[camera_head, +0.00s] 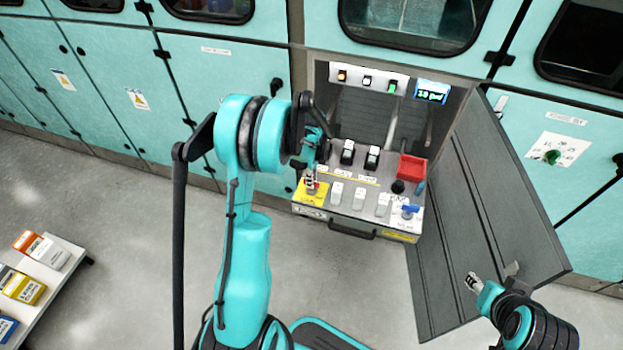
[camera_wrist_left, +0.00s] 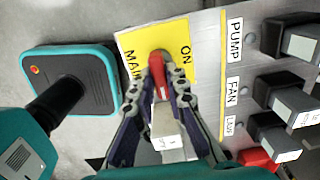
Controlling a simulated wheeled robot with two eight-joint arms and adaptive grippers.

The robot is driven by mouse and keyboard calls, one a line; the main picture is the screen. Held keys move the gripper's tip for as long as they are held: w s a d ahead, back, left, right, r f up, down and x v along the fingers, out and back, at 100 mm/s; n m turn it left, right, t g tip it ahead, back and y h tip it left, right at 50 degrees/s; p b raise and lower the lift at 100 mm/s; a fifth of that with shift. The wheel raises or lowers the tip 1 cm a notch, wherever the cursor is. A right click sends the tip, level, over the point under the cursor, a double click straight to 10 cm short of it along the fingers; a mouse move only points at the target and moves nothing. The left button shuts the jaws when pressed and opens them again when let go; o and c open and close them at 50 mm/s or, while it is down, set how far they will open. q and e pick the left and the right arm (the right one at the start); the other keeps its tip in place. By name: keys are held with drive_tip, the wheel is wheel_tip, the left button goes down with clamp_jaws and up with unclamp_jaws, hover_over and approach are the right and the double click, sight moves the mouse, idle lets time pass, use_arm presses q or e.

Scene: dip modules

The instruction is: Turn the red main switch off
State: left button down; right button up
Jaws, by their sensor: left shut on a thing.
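The red main switch (camera_wrist_left: 157,72) stands on a yellow plate (camera_wrist_left: 133,48) lettered MAIN and ON, at the front left corner of the control panel. In the wrist view its red handle lies between the fingertips of my left gripper (camera_wrist_left: 160,80), which is shut on it, near the ON lettering. A pale block-like piece marked 1 (camera_wrist_left: 172,140) shows between the fingers; I cannot tell what it belongs to. In the head view my left gripper (camera_head: 311,181) is over the yellow plate (camera_head: 305,196) and hides most of the switch. My right gripper (camera_head: 473,283) is far off at lower right, its jaws unclear.
Labelled PUMP, FAN and LAMP breakers (camera_wrist_left: 300,42) stand close right of the switch in the wrist view. A red tray (camera_head: 411,168) and a blue knob (camera_head: 410,209) are at the panel's right. An open grey door (camera_head: 490,200) stands right. Left, a low shelf (camera_head: 60,275) holds boxes.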

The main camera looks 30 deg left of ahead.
use_arm(q)
drive_tip(key=c, duration=1.5)
unclamp_jaws()
drive_tip(key=shift+c, duration=0.2)
wheel_tip(320, 180, up, 12)
drive_tip(key=s+d+r+n+t, duration=0.3)
drive_tip(key=s+d+r+n, duration=0.4)
drive_tip(key=s+d+r, duration=0.15)
drive_tip(key=s+d+n+t, duration=0.4)
drive_tip(key=s+d+n, duration=0.3)
drive_tip(key=s+n, duration=0.1)
drive_tip(key=shift+s+d+f, duration=0.25)
drive_tip(key=shift+s+f, duration=0.1)
drive_tip(key=shift+s, duration=0.45)
